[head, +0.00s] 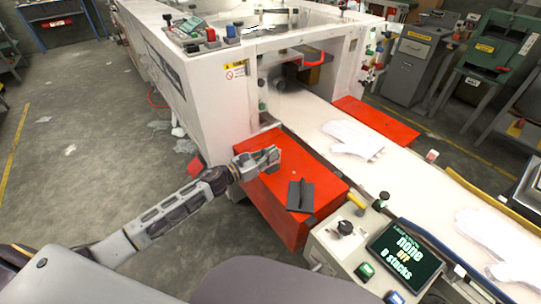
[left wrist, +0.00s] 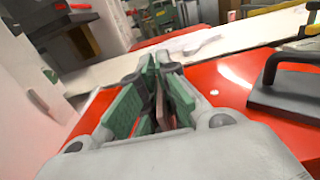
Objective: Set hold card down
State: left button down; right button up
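My left gripper (head: 270,157) is over the near red cover (head: 318,178), close to its far left corner beside the white machine. In the left wrist view its green-padded fingers (left wrist: 158,95) are close together and point toward the white belt. A narrow dull pink strip (left wrist: 161,108) shows between the pads. I cannot tell whether it is a card seen edge-on or something behind the fingers. No hold card can be made out in the head view. My right gripper is not in view.
A black plate with a handle (head: 300,196) lies on the near red cover, right of my left gripper. White gloves (head: 352,138) lie on the white belt (head: 310,112). A control box with a screen (head: 405,254) stands at the front right. The white machine (head: 205,85) rises at left.

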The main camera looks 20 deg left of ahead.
pick_arm(q)
jog(key=c, duration=1.6)
grip_release()
jog(key=shift+c, duration=0.2)
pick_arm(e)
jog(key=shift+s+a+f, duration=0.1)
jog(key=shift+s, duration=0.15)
pick_arm(q)
jog(key=shift+s+a, duration=0.25)
jog(key=shift+v, duration=2.6)
jog(key=v, duration=0.6)
jog(key=shift+b, duration=0.4)
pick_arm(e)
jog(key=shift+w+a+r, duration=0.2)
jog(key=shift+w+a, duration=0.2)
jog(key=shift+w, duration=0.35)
